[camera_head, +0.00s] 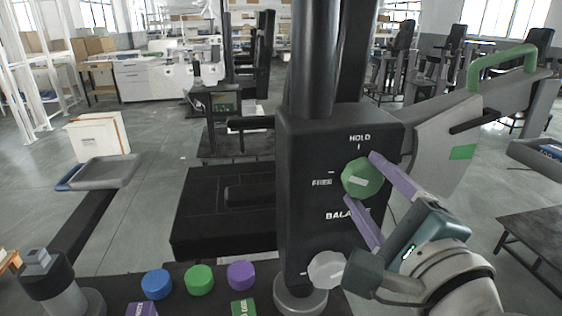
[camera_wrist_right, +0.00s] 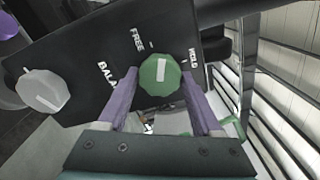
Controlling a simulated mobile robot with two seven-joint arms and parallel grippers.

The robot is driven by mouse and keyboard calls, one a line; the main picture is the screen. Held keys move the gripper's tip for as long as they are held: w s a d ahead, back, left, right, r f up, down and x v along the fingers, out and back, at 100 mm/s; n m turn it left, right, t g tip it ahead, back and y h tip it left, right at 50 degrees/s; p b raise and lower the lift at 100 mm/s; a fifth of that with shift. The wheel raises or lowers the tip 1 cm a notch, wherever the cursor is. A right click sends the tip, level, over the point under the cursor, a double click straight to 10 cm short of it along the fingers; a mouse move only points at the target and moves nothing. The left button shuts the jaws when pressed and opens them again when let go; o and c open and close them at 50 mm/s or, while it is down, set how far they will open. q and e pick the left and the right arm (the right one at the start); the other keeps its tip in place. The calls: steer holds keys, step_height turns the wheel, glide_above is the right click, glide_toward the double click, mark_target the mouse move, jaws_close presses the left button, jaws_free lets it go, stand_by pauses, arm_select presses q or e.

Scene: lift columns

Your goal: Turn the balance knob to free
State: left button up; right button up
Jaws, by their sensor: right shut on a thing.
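The green balance knob (camera_head: 362,178) sits on the front of a dark column housing (camera_head: 300,160), with HOLD printed above it, FREE to its left and BALANCE below. My right gripper (camera_head: 367,182) has its two purple fingers on opposite sides of the knob and is shut on it. The knob's white line is nearly level in the head view, roughly in line with the FREE tick. In the right wrist view the knob (camera_wrist_right: 160,75) shows between the fingers, its line pointing up, close to FREE. My left gripper is not in view.
A pale grey knob (camera_head: 327,270) is lower on the housing, close to my right wrist. Blue (camera_head: 156,284), green (camera_head: 199,280) and purple (camera_head: 241,275) round buttons stand on the panel in front. A grey tray (camera_head: 108,172) is at left.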

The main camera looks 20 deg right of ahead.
steer(key=n+p, duration=0.1)
steer(key=n, duration=0.3)
steer(key=shift+n+p, duration=0.3)
stand_by(0.5)
steer(key=o, duration=1.4)
